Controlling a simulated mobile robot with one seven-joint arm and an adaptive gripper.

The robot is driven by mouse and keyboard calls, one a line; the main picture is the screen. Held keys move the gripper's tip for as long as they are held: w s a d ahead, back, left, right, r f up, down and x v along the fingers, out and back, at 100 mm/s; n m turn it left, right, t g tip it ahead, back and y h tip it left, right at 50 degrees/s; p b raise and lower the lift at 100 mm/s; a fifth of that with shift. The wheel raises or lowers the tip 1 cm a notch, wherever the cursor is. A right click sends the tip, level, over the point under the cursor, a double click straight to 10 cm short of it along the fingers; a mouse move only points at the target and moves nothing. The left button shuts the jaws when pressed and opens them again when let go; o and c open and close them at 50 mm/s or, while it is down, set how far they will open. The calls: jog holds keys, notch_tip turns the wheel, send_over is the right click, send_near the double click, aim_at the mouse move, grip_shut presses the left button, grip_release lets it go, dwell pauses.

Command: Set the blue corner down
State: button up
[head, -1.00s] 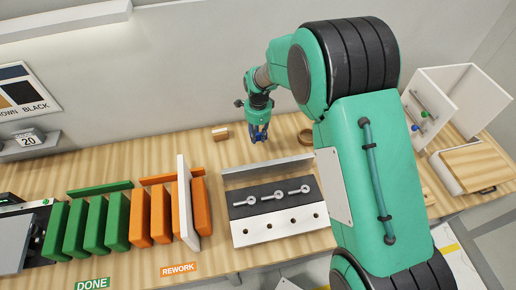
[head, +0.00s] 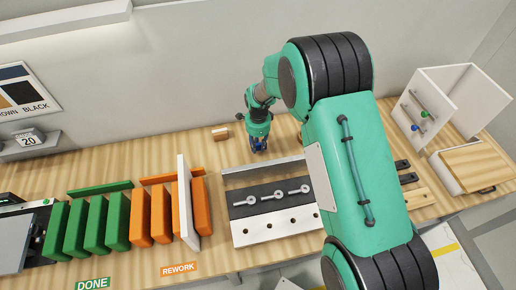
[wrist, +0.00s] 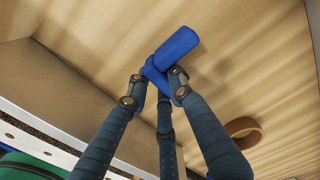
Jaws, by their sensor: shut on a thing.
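The blue corner (wrist: 178,44) is a bright blue angled piece in the wrist view, between the fingertips of my gripper (wrist: 160,76). My gripper is shut on it. The piece is over bare wooden bench top, with a soft shadow beside it; I cannot tell whether it touches the wood. In the head view my gripper (head: 258,147) points down at the back of the bench, behind the white fixture. There the blue corner is too small to make out clearly.
A white fixture with a dark strip and silver clamps (head: 271,197) stands in front of my gripper. A small wooden block (head: 220,134) lies to its left. Green and orange panels stand at left, a white open cabinet (head: 455,97) at right.

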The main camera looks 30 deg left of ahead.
aim_at(258, 145)
jog(key=shift+f, duration=0.85)
jog(key=shift+f, duration=0.15)
jog(key=o, duration=0.8)
notch_tip(258, 145, up, 12)
jog(key=shift+r, duration=0.15)
dwell(0.4)
dwell(0.4)
